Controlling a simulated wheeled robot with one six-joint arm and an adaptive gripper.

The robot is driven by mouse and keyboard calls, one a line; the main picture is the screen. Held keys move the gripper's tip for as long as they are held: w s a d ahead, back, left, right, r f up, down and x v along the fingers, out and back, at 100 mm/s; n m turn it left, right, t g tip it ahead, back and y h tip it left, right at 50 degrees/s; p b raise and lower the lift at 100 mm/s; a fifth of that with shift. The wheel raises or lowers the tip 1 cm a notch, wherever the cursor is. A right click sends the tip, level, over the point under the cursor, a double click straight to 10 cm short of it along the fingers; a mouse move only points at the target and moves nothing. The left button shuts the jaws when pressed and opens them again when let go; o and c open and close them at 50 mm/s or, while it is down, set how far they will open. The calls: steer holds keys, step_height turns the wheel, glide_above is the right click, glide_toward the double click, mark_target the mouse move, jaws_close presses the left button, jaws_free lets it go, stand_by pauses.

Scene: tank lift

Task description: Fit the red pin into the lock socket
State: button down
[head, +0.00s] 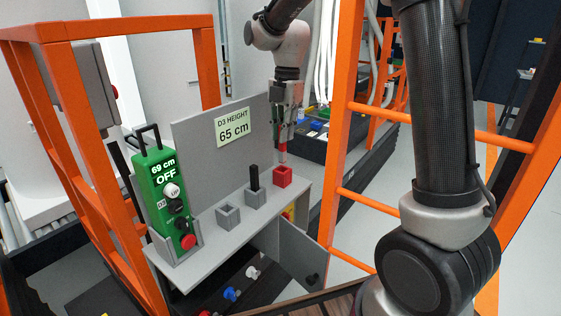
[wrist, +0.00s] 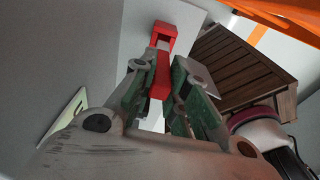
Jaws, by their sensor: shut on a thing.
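My gripper (head: 285,133) is shut on the red pin (head: 283,147) above the shelf. It points downward, and the pin is about upright. The pin also shows between the fingers in the wrist view (wrist: 160,82). The red lock socket (head: 283,178) stands at the right end of the grey shelf, directly below the pin. It also shows beyond the fingertips in the wrist view (wrist: 164,31). The pin's lower end is at or just above the socket's mouth; I cannot tell whether it is inside.
A grey socket with a black pin (head: 254,178) and an empty grey socket (head: 228,216) stand to the left. A green control box (head: 166,200) reads "69 cm OFF"; the back panel's sign (head: 232,127) reads "D3 HEIGHT 65 cm". An orange ladder frame (head: 338,130) stands close right.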

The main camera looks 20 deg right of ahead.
mark_target(282, 162)
step_height(282, 162, down, 7)
steer(key=shift+r, duration=0.2)
steer(key=shift+f, duration=0.1)
steer(key=c, duration=1.4)
jaws_free()
steer(key=r, duration=0.8)
steer(key=d+r, duration=0.1)
steer(key=r, duration=0.3)
steer(key=shift+w+d+r, duration=0.1)
steer(key=shift+w, duration=0.3)
